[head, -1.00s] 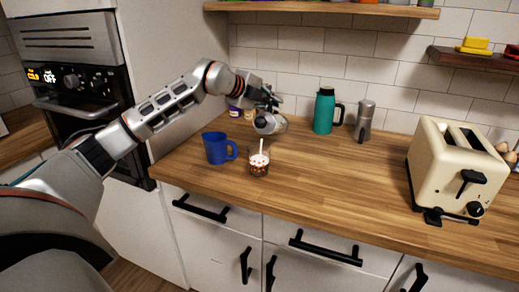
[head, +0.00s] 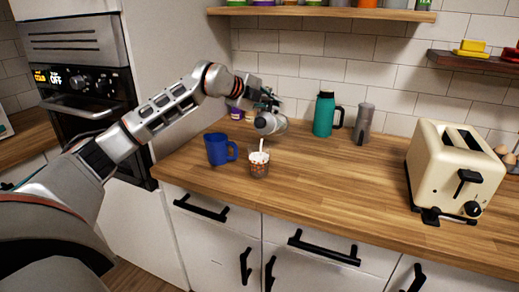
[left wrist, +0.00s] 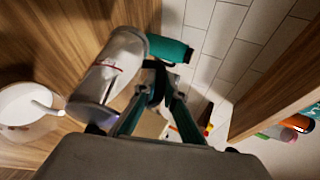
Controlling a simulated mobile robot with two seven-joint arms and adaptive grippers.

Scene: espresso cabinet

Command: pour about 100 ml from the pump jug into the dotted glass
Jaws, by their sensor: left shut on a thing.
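The pump jug (head: 268,124), a clear-grey vessel with a red mark, is held tilted in my left gripper (head: 268,100), mouth toward the glass. In the left wrist view the jug (left wrist: 112,62) lies left of the gripper fingers (left wrist: 160,85), which are closed at it. The dotted glass (head: 259,168), with orange dots, stands upright on the counter below and in front of the jug. White contents show in it. A thin white line, apparently a stream, stands above the glass; in the left wrist view it reaches the glass (left wrist: 22,128) near the jug's rim. My right gripper is out of view.
A blue mug (head: 216,149) stands just left of the glass. A teal flask (head: 323,115) and a grey moka-like pot (head: 363,124) stand behind, right of the jug. A cream toaster (head: 447,170) is at the right. The middle of the counter (head: 340,185) is clear.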

